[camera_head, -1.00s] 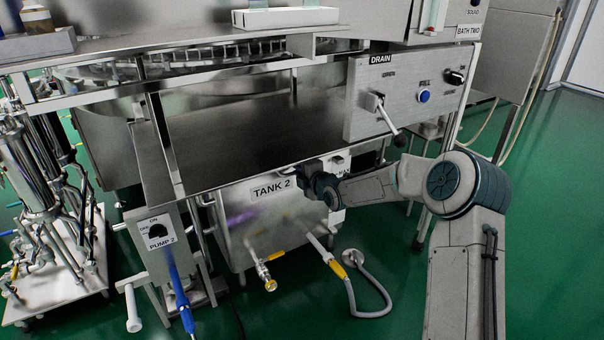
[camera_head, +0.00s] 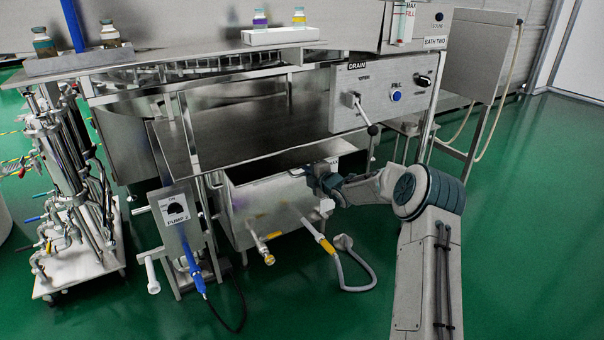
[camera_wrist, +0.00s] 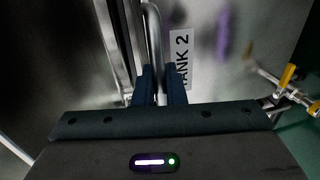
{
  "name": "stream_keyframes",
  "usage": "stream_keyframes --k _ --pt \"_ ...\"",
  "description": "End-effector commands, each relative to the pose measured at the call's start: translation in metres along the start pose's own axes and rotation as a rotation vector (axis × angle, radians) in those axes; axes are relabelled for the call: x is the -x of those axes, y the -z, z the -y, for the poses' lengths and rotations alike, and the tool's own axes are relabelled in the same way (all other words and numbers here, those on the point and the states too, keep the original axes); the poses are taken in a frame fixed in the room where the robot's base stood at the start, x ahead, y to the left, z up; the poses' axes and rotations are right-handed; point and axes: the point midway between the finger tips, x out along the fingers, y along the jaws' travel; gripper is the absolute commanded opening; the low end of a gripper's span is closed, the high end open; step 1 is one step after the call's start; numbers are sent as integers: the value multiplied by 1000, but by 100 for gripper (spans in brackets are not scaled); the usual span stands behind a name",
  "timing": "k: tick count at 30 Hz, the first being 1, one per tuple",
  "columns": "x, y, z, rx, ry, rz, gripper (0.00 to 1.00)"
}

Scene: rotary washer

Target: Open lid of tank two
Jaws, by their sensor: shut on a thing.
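Tank two (camera_head: 262,205) is a metal box under the bench. Its "TANK 2" label (camera_wrist: 182,60) shows in the wrist view, but I cannot read it in the head view. My gripper (camera_head: 308,176) is at the tank's upper right, just below the bench edge. In the wrist view, my gripper (camera_wrist: 161,75) is shut on a bent metal handle (camera_wrist: 153,35), which runs up from between the dark fingers beside the label. The fingers hide the held part of the handle. I cannot tell how far the lid is raised.
The bench (camera_head: 240,125) overhangs the tank. The drain panel (camera_head: 380,95) and its lever (camera_head: 361,108) are above my arm. The Pump 2 box (camera_head: 176,212) stands left of the tank. A hose (camera_head: 360,283) and yellow-handled valve (camera_head: 264,250) stick out in front. Green floor is clear at right.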

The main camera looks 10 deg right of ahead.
Motion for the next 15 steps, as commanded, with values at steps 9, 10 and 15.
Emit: stream_keyframes --k 9,10,15 --pt "1 -1 0 -1 -2 0 29" --pt "1 -2 0 -1 -2 1 29" --pt "4 -3 -1 -1 -1 2 29"
